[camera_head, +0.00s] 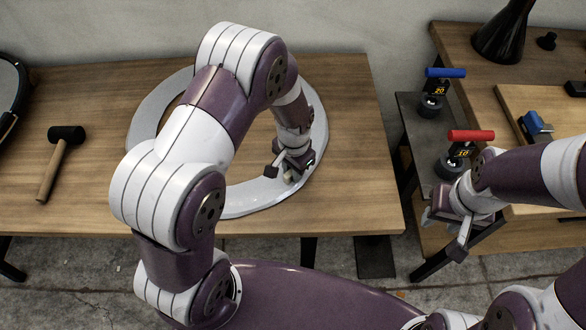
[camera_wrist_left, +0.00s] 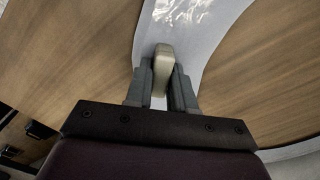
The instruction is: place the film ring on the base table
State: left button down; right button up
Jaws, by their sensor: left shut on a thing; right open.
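The film ring (camera_head: 146,118) is a large, flat, whitish ring over the wooden table (camera_head: 349,110) on the left; I cannot tell whether it touches the top. My left arm crosses above and hides part of it. My left gripper (camera_head: 290,174) is at the ring's right side, shut on a small cream grip piece (camera_wrist_left: 163,62) of the ring. The ring's pale band (camera_wrist_left: 185,18) runs beneath the fingers in the left wrist view. My right gripper (camera_head: 443,233) is open and empty, in front of the gap between the tables.
A black-headed mallet (camera_head: 60,155) lies left of the ring. Blue-handled (camera_head: 445,73) and red-handled (camera_head: 470,136) tools stand on the right. A black cone (camera_head: 502,32) and a blue tool (camera_head: 536,126) are on the right table. The left table's right end is clear.

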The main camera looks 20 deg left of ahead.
pick_arm(q)
jog(key=shift+f, duration=0.1)
jog(key=shift+f, duration=0.15)
jog(key=c, duration=1)
grip_release()
jog(key=shift+o, duration=0.2)
notch_tip(320, 180, up, 12)
jog(key=p, duration=0.1)
jog(key=s+a+r+n, duration=0.2)
jog(key=s, duration=0.3)
jog(key=s+a+r+n+t, duration=0.1)
jog(key=s+a+r+n, duration=0.1)
jog(key=s, duration=0.4)
jog(key=shift+a+r+n, duration=0.15)
jog(key=shift+a+n, duration=0.2)
jog(key=shift+n, duration=0.25)
jog(key=shift+s, duration=0.1)
